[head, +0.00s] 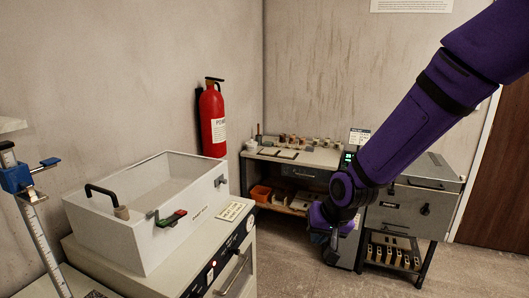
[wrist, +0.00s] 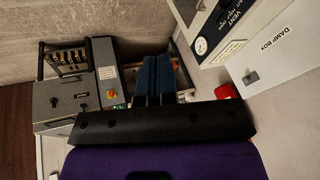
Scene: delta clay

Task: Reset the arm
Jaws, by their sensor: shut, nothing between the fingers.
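My purple arm reaches down from the upper right in the head view, in front of the grey cabinet. My gripper (wrist: 154,80) shows in the wrist view as two blue-grey fingers side by side, closed together with nothing held. In the head view the gripper end (head: 330,232) hangs low in front of the workbench, and its fingertips are hard to make out there.
A red fire extinguisher (head: 212,120) hangs on the wall. A workbench (head: 290,155) and a grey cabinet (head: 415,205) stand at the back.

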